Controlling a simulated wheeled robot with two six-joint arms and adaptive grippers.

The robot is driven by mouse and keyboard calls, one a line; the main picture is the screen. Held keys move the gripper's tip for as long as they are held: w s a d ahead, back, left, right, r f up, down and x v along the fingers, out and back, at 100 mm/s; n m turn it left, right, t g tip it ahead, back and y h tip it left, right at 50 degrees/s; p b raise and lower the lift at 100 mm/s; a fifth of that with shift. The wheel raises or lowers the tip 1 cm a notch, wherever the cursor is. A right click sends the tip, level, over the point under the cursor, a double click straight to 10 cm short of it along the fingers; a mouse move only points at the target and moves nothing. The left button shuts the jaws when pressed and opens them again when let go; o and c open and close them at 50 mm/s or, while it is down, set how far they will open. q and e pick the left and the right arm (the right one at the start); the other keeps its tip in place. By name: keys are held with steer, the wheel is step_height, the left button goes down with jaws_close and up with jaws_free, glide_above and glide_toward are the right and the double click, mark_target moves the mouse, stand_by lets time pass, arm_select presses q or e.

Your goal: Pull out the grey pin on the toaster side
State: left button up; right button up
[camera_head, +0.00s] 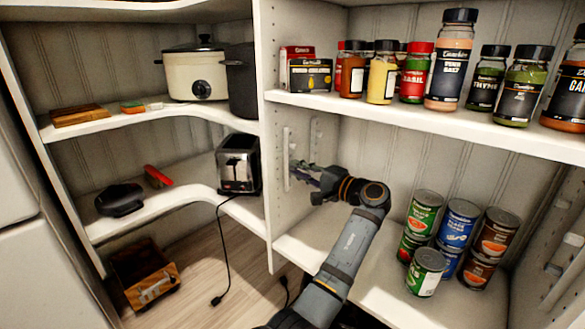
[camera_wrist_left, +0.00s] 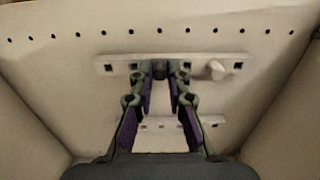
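The toaster (camera_head: 238,165) stands on the middle shelf, left of the white dividing panel (camera_head: 268,190). My left gripper (camera_head: 303,176) reaches to the right face of that panel, at its light rails (camera_head: 286,160). In the left wrist view, its fingers converge at the upper rail (camera_wrist_left: 198,57). A dark grey pin (camera_wrist_left: 160,69) shows between the fingertips, and they look closed on it. A pale pin (camera_wrist_left: 215,71) sticks out of the same rail to the right. My right gripper is not in view.
Spice jars (camera_head: 437,75) line the shelf above my left arm. Cans (camera_head: 459,225) stand stacked at the right of the lower shelf. The shelf around the gripper is clear.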

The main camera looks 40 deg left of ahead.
arm_select(q)
jaws_close()
steer(key=shift+d, duration=0.15)
steer(key=shift+s+d+p, duration=0.15)
steer(key=shift+d+p, duration=0.25)
steer(key=shift+d, duration=1.05)
steer(key=shift+s+d+p, duration=0.1)
steer(key=shift+d+p, duration=0.3)
steer(key=shift+d, duration=1)
steer(key=shift+a, duration=0.1)
